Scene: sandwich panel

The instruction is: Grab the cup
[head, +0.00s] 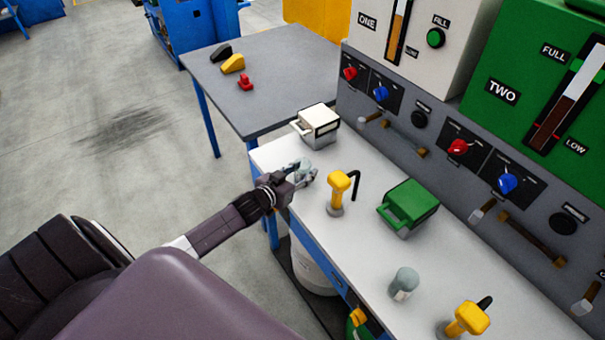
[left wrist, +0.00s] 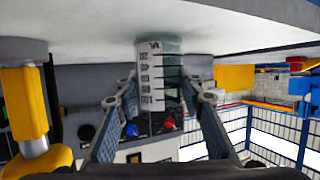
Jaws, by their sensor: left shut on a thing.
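A clear measuring cup with black graduation marks (left wrist: 160,72) is between the fingers of my left gripper (left wrist: 158,99) in the left wrist view, where the scene appears upside down. In the head view my left gripper (head: 302,177) is at the left edge of the white workbench, shut on this cup (head: 303,166), which the fingers partly hide. Whether the cup touches the bench top is hard to tell. A second clear cup (head: 404,282) stands on the bench nearer the front. My right gripper is not in view.
The white bench (head: 365,235) carries a yellow-handled tool (head: 339,185) just right of my left gripper, a white box (head: 318,125) behind it, a green box (head: 411,205) and another yellow-handled tool (head: 468,318). A control panel (head: 430,130) borders the right. A grey table (head: 275,85) stands beyond.

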